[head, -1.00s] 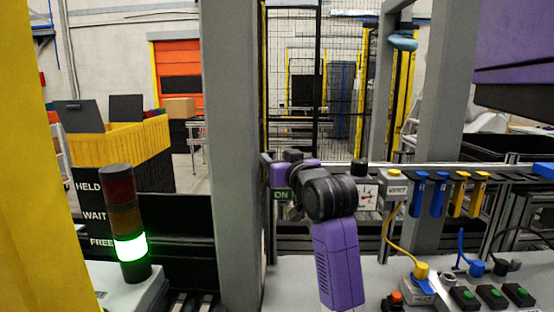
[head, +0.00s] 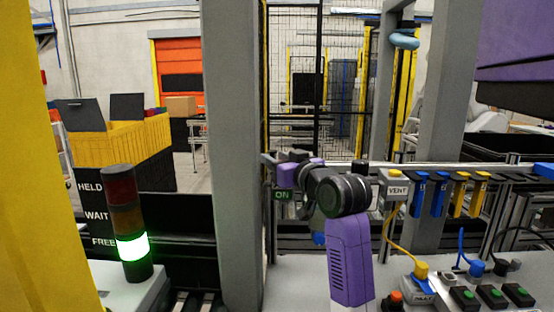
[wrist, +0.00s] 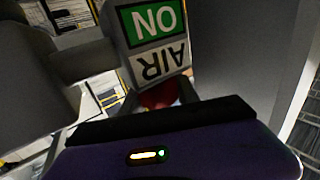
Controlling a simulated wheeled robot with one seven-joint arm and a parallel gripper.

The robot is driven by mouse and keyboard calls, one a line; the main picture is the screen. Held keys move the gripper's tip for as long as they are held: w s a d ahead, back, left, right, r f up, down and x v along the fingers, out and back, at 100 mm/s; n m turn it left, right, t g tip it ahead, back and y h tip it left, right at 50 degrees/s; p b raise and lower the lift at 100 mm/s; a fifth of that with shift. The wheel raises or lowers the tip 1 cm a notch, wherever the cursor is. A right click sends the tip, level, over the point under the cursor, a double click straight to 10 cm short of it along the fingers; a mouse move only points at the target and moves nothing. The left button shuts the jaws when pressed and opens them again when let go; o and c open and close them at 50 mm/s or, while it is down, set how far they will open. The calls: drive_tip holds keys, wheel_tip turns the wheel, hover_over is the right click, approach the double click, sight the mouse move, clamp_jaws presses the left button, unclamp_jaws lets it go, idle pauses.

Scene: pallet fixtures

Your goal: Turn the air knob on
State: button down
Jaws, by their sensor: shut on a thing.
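The air fixture carries a sign (wrist: 155,45) with a green ON field and the word AIR, upside down in the wrist view. The green ON label (head: 282,195) also shows in the head view, beside the grey post. A red knob (wrist: 158,97) shows just below the AIR lettering in the wrist view, its lower part hidden by my gripper's dark body. My gripper (head: 288,172) is at this fixture and is shut on the knob. Its fingertips are largely hidden in both views, and the knob is hidden in the head view.
A grey post (head: 234,150) stands close left of the fixture. Right of my arm are the VENT box (head: 397,188), blue and yellow tags on a rail, and a panel with green buttons (head: 493,295). The signal tower (head: 131,246) is lit green at FREE.

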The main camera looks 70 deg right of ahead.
drive_tip(key=c, duration=1.2)
unclamp_jaws()
drive_tip(key=b+v, duration=0.1)
drive_tip(key=v, duration=0.7)
